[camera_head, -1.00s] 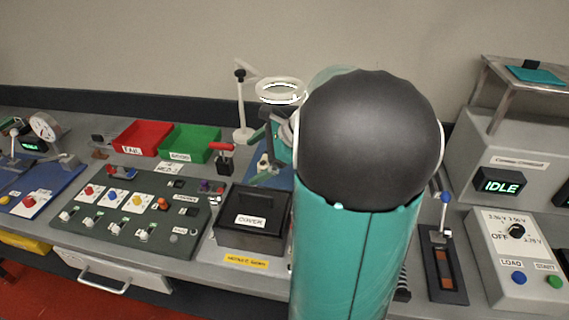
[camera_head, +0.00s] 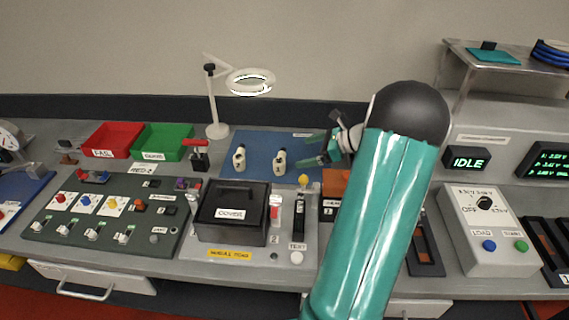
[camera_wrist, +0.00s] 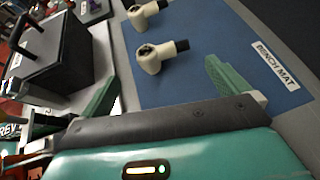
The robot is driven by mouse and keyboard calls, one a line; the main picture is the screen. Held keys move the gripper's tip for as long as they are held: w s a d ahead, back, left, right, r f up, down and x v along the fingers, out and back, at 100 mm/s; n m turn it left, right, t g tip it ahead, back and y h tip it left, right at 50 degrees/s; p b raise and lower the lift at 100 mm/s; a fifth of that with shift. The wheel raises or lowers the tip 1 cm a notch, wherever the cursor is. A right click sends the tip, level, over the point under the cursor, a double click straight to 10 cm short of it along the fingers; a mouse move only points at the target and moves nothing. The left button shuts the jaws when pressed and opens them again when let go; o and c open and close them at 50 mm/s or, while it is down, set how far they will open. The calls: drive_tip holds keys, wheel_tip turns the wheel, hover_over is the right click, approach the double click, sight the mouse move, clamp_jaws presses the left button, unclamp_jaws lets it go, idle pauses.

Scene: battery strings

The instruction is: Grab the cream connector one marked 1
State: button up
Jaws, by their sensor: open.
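Two cream connectors with black ends lie on the blue bench mat (camera_head: 258,143). One is the left connector (camera_head: 239,157); the other is the right connector (camera_head: 280,161). In the wrist view the nearer connector (camera_wrist: 153,58) lies ahead of the space between my fingers, and the farther connector (camera_wrist: 144,12) is beyond it at the top edge. I cannot read a number on either, so which is marked 1 is unclear. My gripper (camera_head: 315,150) is open and empty, to the right of both connectors, with its green fingers pointing toward them.
The black box labelled COVER (camera_head: 232,212) stands in front of the mat. A red-handled clamp (camera_head: 198,153) and the green bin (camera_head: 162,142) are to the left. A ring lamp (camera_head: 250,82) hangs above the mat's back. An orange block (camera_head: 336,182) sits near my arm.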

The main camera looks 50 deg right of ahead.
sight(281, 155)
drive_tip(key=x, duration=0.7)
drive_tip(key=shift+w, duration=0.2)
drive_tip(key=x, duration=0.4)
drive_tip(key=shift+w+f, duration=0.1)
drive_tip(key=shift+w, duration=0.35)
drive_tip(key=c, duration=0.9)
